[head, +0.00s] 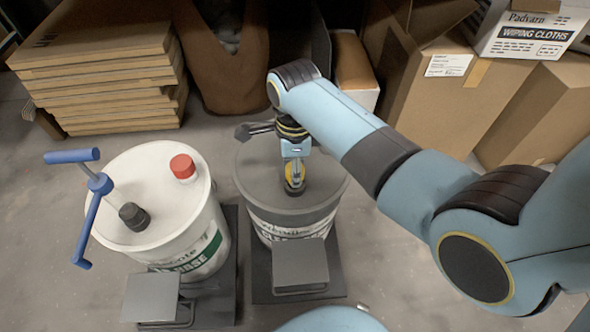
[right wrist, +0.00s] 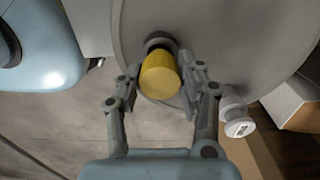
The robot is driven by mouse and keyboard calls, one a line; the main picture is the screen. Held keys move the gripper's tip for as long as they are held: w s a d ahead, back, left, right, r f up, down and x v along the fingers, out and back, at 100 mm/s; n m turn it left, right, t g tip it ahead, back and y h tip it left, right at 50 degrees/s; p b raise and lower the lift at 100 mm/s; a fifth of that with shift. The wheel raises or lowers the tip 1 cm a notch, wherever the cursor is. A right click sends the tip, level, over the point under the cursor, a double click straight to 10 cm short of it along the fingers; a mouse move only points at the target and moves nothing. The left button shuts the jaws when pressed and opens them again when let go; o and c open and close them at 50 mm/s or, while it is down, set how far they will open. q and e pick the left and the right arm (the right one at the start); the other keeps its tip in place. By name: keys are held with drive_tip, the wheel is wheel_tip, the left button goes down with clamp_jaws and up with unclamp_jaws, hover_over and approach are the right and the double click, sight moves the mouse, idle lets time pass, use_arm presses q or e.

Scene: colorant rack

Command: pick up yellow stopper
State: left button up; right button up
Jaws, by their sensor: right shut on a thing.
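The yellow stopper (right wrist: 158,76) is between the two fingers of my right gripper (right wrist: 160,84) in the right wrist view. The gripper is shut on it. A dark round neck (right wrist: 159,42) of the grey drum shows just behind the stopper; I cannot tell whether they touch. In the head view my right arm reaches in from the right and its gripper (head: 294,178) points down over the lid of the grey drum (head: 255,172). The yellow stopper (head: 295,172) is partly hidden there by the fingers. My left gripper is not in view.
A white drum (head: 150,225) at left carries a red cap (head: 183,167), a black knob (head: 134,216) and a blue-handled pump (head: 99,183). A grey spout (head: 254,130) rises behind my gripper. Cardboard boxes (head: 440,95) stand behind right, flat stacked boards (head: 110,85) behind left.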

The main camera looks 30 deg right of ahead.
use_arm(q)
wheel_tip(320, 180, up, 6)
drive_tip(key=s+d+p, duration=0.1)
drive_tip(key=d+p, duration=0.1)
drive_tip(key=p, duration=0.4)
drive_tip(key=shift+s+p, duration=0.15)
drive_tip(key=shift+p, duration=0.25)
use_arm(e)
drive_tip(key=s+d+r, duration=0.3)
drive_tip(key=s+r, duration=0.6)
drive_tip(key=s, duration=0.2)
drive_tip(key=shift+d+r, duration=0.2)
